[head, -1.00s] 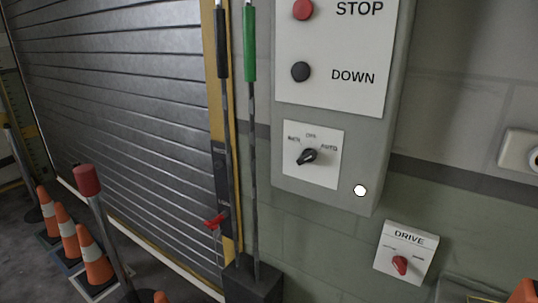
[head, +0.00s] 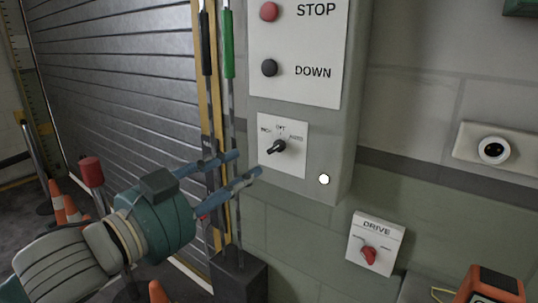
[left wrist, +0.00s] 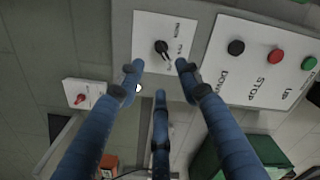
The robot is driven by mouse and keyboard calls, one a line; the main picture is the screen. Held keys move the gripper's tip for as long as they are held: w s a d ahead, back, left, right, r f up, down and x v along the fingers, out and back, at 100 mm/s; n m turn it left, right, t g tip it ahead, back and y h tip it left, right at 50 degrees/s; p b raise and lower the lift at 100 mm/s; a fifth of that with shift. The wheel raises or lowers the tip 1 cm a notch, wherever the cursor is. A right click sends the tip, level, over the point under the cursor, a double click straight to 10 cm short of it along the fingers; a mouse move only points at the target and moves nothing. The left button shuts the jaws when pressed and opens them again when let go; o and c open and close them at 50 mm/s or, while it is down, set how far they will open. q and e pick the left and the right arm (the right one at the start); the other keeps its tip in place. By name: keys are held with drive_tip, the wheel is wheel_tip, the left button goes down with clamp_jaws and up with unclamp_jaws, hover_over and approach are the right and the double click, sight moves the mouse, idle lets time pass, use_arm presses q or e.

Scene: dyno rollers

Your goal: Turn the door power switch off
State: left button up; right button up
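A black rotary knob (head: 276,147) sits on a small white plate (head: 293,165) with several position labels, low on the grey control box. Its position is hard to read; its handle lies slanted. No label reading "door power" is legible. My left gripper (head: 246,163) comes in from the left, its blue fingers spread and empty, with tips just left of and below the knob. In the left wrist view the knob (left wrist: 161,47) shows just beyond the gap between the fingertips (left wrist: 158,68), with no visible contact. My right gripper is not in view.
Above the knob are the DOWN button (head: 269,68) and STOP button (head: 268,11). A DRIVE switch (head: 369,255) with a red knob is lower right. Rods with black and green grips (head: 229,45) stand left of the box, beside the roller door (head: 120,90). Cones stand at left.

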sight(274, 151)
use_arm(q)
drive_tip(key=x, duration=1)
drive_tip(key=shift+w+b, duration=0.1)
drive_tip(key=shift+b, duration=0.3)
clamp_jaws()
